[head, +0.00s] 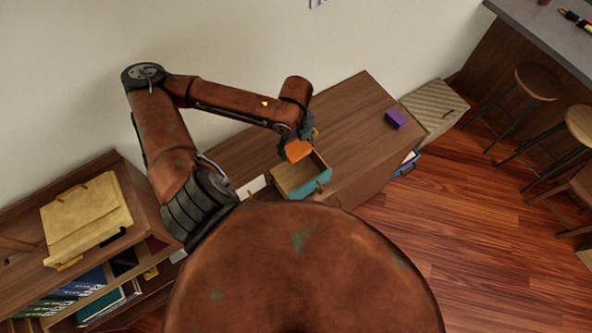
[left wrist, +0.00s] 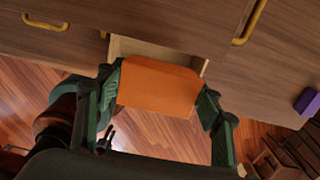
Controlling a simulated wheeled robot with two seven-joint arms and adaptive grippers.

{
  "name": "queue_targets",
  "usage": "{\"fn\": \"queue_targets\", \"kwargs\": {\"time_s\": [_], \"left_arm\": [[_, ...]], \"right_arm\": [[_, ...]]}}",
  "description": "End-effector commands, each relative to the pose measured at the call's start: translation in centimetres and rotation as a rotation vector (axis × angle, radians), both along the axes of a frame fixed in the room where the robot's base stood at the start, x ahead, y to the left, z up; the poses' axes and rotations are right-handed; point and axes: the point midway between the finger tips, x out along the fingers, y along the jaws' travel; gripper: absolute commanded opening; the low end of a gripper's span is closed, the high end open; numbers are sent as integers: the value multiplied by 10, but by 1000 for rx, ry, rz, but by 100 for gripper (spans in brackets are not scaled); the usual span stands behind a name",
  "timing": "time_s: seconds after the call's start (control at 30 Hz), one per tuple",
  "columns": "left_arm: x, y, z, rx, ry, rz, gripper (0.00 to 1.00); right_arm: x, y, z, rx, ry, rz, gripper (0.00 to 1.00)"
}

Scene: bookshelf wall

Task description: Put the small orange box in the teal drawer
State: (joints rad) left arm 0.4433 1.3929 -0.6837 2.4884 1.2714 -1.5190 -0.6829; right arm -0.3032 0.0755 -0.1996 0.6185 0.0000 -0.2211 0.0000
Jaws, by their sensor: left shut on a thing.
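The small orange box (head: 298,150) is held between the fingers of my left gripper (head: 298,140). In the left wrist view the orange box (left wrist: 158,86) fills the space between the green fingers of my left gripper (left wrist: 160,92). The teal drawer (head: 318,187) is pulled open from the wooden cabinet, and its pale inside looks empty where it shows. The box is over the back part of the drawer opening in the head view. In the left wrist view it hides most of the drawer (left wrist: 124,46).
A purple box (head: 395,118) stands on the wooden cabinet top (head: 350,110), right of the drawer. A yellow folder (head: 85,218) lies on the lower shelf unit at left. Stools (head: 538,82) stand at far right.

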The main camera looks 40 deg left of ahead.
Motion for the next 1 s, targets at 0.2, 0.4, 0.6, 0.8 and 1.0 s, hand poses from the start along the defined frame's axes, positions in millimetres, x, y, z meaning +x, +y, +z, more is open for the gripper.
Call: {"fn": "queue_targets", "kwargs": {"time_s": [0.2, 0.4, 0.6, 0.8, 1.0], "left_arm": [[-3, -1, -53, -3, 8, -1, 48], [-2, -1, -102, -2, 7, 0, 48], [-1, 0, -132, -1, 3, -1, 48], [-1, 0, -144, 0, 3, 0, 48], [-1, 0, -172, 0, 3, 0, 48]], "right_arm": [[6, -4, -6, -3, -7, 3, 30], [5, -6, -11, -6, -7, 4, 30], [4, -6, -13, -6, -6, 4, 30], [4, -6, -13, -6, -4, 4, 30], [2, -5, -16, -5, -2, 4, 30]]}}
